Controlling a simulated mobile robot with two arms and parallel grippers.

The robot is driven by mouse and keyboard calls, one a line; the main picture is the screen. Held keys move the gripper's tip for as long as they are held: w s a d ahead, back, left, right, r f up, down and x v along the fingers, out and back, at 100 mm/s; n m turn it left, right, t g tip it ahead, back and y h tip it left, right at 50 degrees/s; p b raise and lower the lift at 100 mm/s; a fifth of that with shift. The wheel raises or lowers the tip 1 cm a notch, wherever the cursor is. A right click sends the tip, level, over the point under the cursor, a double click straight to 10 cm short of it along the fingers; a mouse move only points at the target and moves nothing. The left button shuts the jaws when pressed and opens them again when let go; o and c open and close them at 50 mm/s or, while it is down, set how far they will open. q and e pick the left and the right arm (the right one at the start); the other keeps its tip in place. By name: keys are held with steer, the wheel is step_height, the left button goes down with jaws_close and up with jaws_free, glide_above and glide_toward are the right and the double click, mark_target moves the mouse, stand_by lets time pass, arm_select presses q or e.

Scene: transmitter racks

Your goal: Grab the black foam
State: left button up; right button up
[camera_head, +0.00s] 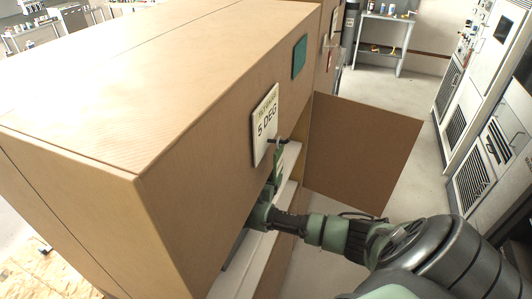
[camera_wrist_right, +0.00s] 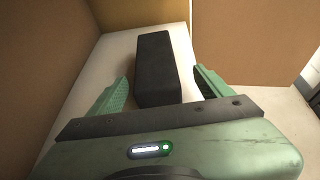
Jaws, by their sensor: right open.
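The black foam (camera_wrist_right: 162,72) is a long dark block lying on a pale shelf, seen in the right wrist view. My right gripper (camera_wrist_right: 160,90) is open, with one green finger on each side of the foam's near part. Gaps show between the fingers and the foam, so it is not clamped. In the head view my right arm reaches into the opening of a brown cabinet, and its gripper (camera_head: 262,207) is partly hidden by the cabinet's edge. The foam is hidden in the head view. My left gripper is not in view.
The brown cabinet (camera_head: 180,120) carries a sign reading "5 DEG" (camera_head: 266,125). Its open door panel (camera_head: 360,150) stands out beyond my arm. Pale shelf surface (camera_wrist_right: 95,85) is bare to the foam's left. Grey racks (camera_head: 480,110) stand at right, across clear floor.

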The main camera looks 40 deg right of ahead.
steer(key=p+x, duration=0.1)
steer(key=x, duration=0.3)
steer(key=shift+w+a+f, duration=0.1)
steer(key=shift+w+f, duration=0.05)
steer(key=shift+w, duration=0.15)
steer(key=shift+w+d+f, duration=0.1)
steer(key=shift+d+f, duration=0.05)
steer(key=shift+d, duration=0.1)
steer(key=c, duration=1.4)
